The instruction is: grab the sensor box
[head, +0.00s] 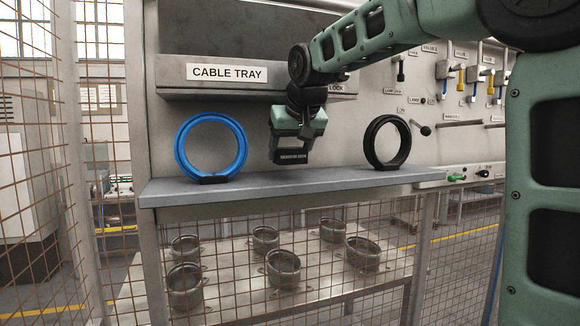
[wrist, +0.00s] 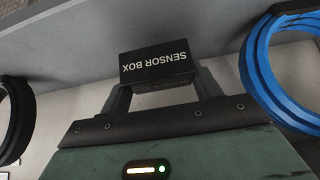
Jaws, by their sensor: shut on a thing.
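The sensor box (head: 292,157) is a small black block with white lettering, in the middle of the head view. My gripper (head: 297,143) is above it and shut on it, over the grey shelf (head: 330,180). In the wrist view the sensor box (wrist: 157,68) sits between the two dark fingers of my gripper (wrist: 163,90), its label reading upside down. In the head view the box appears a little above the shelf top; I cannot tell the exact gap.
A blue ring (head: 241,150) stands at the shelf's left and a black ring (head: 368,143) at its right. The cable tray (head: 260,90) juts out above. A wire mesh panel (head: 110,200) is at left. Several metal cups (head: 283,270) stand on a lower table.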

